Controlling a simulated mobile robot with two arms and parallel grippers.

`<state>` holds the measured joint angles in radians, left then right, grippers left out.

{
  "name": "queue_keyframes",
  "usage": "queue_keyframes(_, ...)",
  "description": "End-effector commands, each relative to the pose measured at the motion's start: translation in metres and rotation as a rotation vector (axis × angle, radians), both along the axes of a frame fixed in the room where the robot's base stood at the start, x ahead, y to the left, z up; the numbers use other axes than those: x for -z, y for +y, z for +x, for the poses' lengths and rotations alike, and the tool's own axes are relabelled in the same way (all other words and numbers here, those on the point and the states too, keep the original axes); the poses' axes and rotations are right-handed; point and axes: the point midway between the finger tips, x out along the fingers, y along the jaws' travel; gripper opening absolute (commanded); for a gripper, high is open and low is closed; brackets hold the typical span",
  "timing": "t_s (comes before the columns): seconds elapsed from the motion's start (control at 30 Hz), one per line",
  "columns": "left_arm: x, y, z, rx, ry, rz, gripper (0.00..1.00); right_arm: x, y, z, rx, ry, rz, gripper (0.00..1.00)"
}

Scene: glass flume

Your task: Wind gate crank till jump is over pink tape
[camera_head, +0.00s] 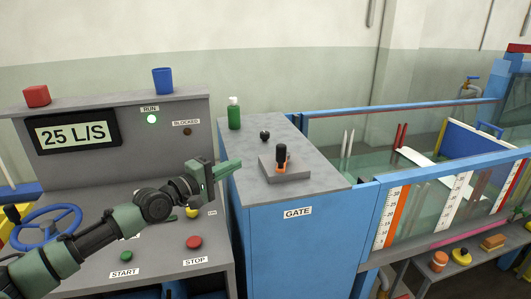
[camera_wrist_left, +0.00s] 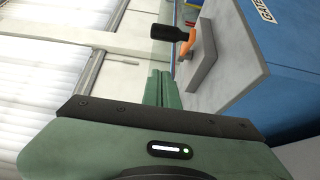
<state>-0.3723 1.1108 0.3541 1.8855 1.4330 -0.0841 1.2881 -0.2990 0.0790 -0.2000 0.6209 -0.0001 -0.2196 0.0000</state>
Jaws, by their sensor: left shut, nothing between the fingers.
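The gate crank has a black knob (camera_head: 281,153) on an orange arm (camera_head: 283,167), mounted on a grey plate (camera_head: 296,173) on top of the blue gate cabinet (camera_head: 298,245). My left gripper (camera_head: 235,164) is shut and empty, to the left of the crank and apart from it. In the left wrist view its green fingers (camera_wrist_left: 158,88) are together, with the black knob (camera_wrist_left: 169,33) beyond them. The glass flume (camera_head: 420,215) stands at the right. A pink strip (camera_head: 455,237) runs along its lower edge. I cannot make out the jump. My right gripper is out of view.
A console on the left reads 25 L/S (camera_head: 75,134), with a lit green RUN lamp (camera_head: 152,118) and a blue handwheel (camera_head: 48,229). A green bottle (camera_head: 234,114) and a small black knob (camera_head: 265,135) stand on the cabinet. Small items sit on a shelf below the flume.

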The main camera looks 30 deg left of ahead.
Motion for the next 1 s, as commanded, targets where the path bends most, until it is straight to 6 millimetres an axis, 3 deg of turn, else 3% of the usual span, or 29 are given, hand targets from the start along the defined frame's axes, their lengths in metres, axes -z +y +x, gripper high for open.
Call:
queue_keyframes(0.2, -0.006, -0.004, 0.026, -0.001, -0.006, 0.0, 0.0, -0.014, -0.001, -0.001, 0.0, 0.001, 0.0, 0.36)
queue_keyframes(0.6, -0.003, -0.012, 0.076, -0.001, -0.006, 0.0, 0.0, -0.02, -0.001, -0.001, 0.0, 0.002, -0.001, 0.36)
queue_keyframes(0.7, -0.007, -0.025, 0.083, 0.0, -0.002, -0.005, 0.0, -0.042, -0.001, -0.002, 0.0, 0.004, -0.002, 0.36)
queue_keyframes(1.0, -0.001, -0.043, 0.096, -0.001, -0.002, 0.0, 0.0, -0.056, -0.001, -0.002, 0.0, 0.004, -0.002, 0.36)
